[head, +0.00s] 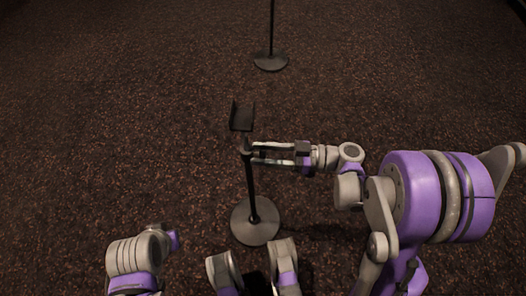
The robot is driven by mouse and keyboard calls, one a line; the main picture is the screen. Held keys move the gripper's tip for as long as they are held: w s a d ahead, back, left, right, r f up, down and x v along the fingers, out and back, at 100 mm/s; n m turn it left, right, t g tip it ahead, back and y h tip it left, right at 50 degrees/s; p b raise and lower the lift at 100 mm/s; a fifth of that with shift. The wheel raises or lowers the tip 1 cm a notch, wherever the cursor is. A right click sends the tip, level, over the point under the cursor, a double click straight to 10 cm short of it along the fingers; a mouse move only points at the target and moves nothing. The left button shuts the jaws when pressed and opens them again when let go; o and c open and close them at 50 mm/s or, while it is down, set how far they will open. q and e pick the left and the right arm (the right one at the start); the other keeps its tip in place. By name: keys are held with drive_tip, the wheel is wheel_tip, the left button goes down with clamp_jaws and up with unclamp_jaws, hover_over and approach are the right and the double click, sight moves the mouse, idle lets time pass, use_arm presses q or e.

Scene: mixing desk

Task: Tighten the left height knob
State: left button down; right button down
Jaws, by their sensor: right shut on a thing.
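A black stand (251,180) with a round grey base (255,222) stands upright on the carpet in the middle of the head view. A dark U-shaped cradle (242,118) tops its pole. My right gripper (252,152) reaches in from the right, level, with its fingertips at the pole's upper part just below the cradle. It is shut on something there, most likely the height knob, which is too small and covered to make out. My left arm shows only in part at the bottom left, and its gripper cannot be made out.
A second stand with a round base (271,62) and thin pole is farther back at the top, its upper part cut off by the frame. The dark speckled carpet (120,130) is clear to the left and between the stands.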

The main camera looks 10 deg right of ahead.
drive_tip(key=shift+c, duration=1.5)
unclamp_jaws()
drive_tip(key=p+v, duration=0.1)
drive_tip(key=v, duration=0.9)
drive_tip(key=shift+d, duration=0.4)
drive_tip(key=shift+s, duration=0.1)
